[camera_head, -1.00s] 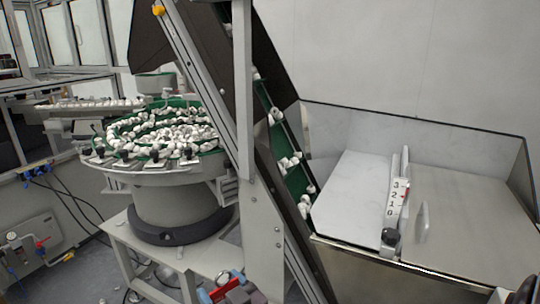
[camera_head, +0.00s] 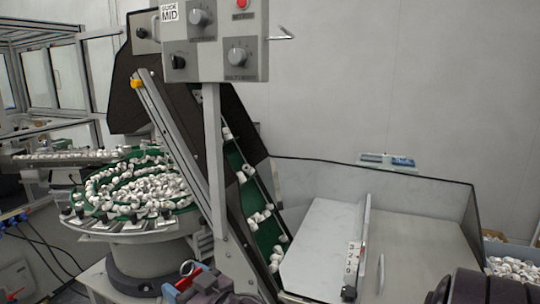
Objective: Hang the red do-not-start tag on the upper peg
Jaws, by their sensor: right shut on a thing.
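My right gripper (camera_head: 199,287) is at the bottom edge, left of centre, shut on the red tag (camera_head: 184,283). Only a small red part of the tag and a ring above it show. The gripper covers the rest, and the lower part is cut off by the frame. A thin metal peg (camera_head: 281,37) sticks out from the right side of the grey control box (camera_head: 213,60) at the top. It is well above and to the right of the gripper. I cannot tell whether it is the upper peg, as the box's top is out of frame. My left gripper is not in view.
A bowl feeder (camera_head: 137,228) full of white caps stands at the left. A green inclined conveyor (camera_head: 236,160) rises behind the post (camera_head: 212,150). A metal hopper (camera_head: 420,240) with a scale plate stands at the right. A box of caps (camera_head: 512,250) is at the far right.

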